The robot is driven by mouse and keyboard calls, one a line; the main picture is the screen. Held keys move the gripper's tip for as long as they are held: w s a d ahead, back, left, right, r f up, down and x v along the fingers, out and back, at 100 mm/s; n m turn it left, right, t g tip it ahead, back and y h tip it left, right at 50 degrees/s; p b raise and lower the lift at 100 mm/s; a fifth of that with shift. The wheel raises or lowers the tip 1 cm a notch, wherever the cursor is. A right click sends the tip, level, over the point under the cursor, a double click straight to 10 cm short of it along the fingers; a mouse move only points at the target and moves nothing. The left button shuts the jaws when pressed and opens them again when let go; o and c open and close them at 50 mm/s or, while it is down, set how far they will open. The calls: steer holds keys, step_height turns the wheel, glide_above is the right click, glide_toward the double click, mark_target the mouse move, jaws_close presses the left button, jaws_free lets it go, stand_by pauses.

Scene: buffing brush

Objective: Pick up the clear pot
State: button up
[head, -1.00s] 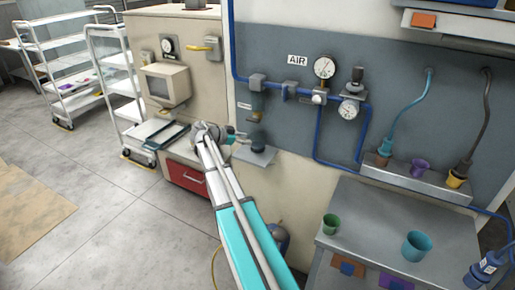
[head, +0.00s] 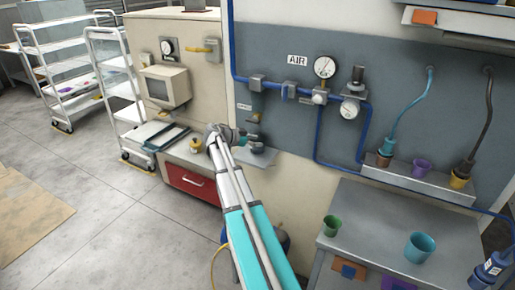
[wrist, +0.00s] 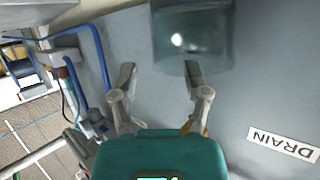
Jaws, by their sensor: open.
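The clear pot (wrist: 192,38) is a see-through grey-blue cylinder at the top of the wrist view, just beyond my fingertips. My gripper (wrist: 160,70) is open and empty. The pot sits ahead and a little right of the gap between the fingers, with its near rim close to the right fingertip; I cannot tell whether they touch. In the head view my gripper (head: 254,140) is at the wall panel, above a small grey shelf (head: 262,158). I cannot make out the clear pot there.
A DRAIN label (wrist: 284,144) is on the grey panel. Blue air pipes (head: 318,140) and gauges (head: 324,67) are to the right of my gripper. A yellow-topped pot (head: 196,145) stands on the red-drawer cabinet. Green (head: 331,225) and teal (head: 419,247) cups stand on the metal bench.

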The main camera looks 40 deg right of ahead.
steer(key=shift+b+x, duration=0.4)
steer(key=shift+x, duration=1.05)
jaws_close()
